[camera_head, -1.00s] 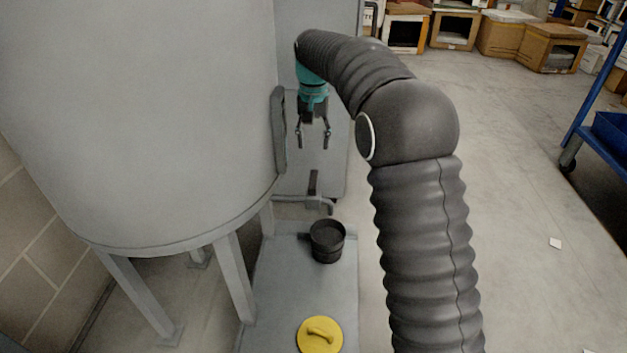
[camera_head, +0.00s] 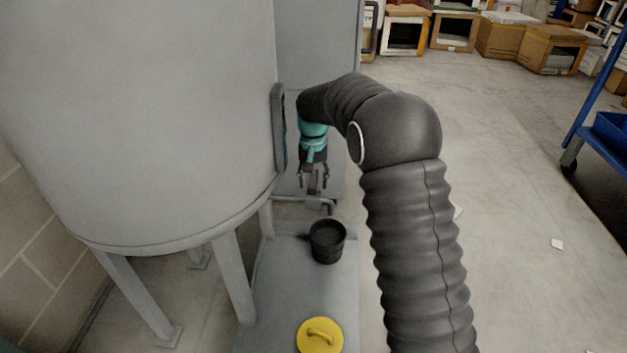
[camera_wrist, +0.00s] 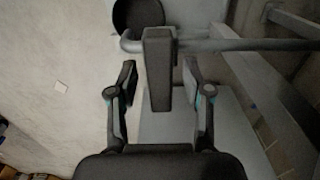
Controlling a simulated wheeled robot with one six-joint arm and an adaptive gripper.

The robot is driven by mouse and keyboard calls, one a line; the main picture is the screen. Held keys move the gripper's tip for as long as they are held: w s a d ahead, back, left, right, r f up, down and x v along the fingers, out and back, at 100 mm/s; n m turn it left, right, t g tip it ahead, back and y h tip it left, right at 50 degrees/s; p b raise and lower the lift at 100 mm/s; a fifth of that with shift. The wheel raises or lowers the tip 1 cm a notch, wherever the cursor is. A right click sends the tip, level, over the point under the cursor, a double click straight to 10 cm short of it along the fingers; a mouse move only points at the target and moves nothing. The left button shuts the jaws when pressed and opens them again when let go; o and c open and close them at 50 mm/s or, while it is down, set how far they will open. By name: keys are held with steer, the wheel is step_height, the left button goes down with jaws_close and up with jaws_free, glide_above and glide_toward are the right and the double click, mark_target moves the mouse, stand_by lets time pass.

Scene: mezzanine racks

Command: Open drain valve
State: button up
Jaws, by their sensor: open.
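The drain valve's dark lever handle (camera_wrist: 158,70) stands between my gripper's two open fingers in the wrist view. Its grey pipe (camera_wrist: 240,45) runs to the right, and its bent outlet end (camera_wrist: 130,42) is at the left. In the head view the pipe (camera_head: 298,200) comes from under the grey tank (camera_head: 150,110), and my gripper (camera_head: 313,188) hangs just above it, fingers down. The gripper (camera_wrist: 160,85) is open around the lever, with gaps on both sides. In the head view the gripper mostly hides the lever.
A black bucket (camera_head: 327,250) stands on the grey platform (camera_head: 285,290) below the outlet. A yellow lid with a handle (camera_head: 320,337) lies nearer. Tank legs (camera_head: 235,280) stand at the left.

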jaws_close()
steer(key=shift+n, duration=0.4)
steer(key=n+p, duration=0.2)
steer(key=n, duration=0.1)
steer(key=shift+n, duration=0.4)
steer(key=n+p, duration=0.1)
steer(key=n, duration=0.3)
steer(key=n+p, duration=0.1)
steer(key=n, duration=0.8)
steer(key=shift+f+n, duration=0.1)
steer(key=shift+n, duration=0.2)
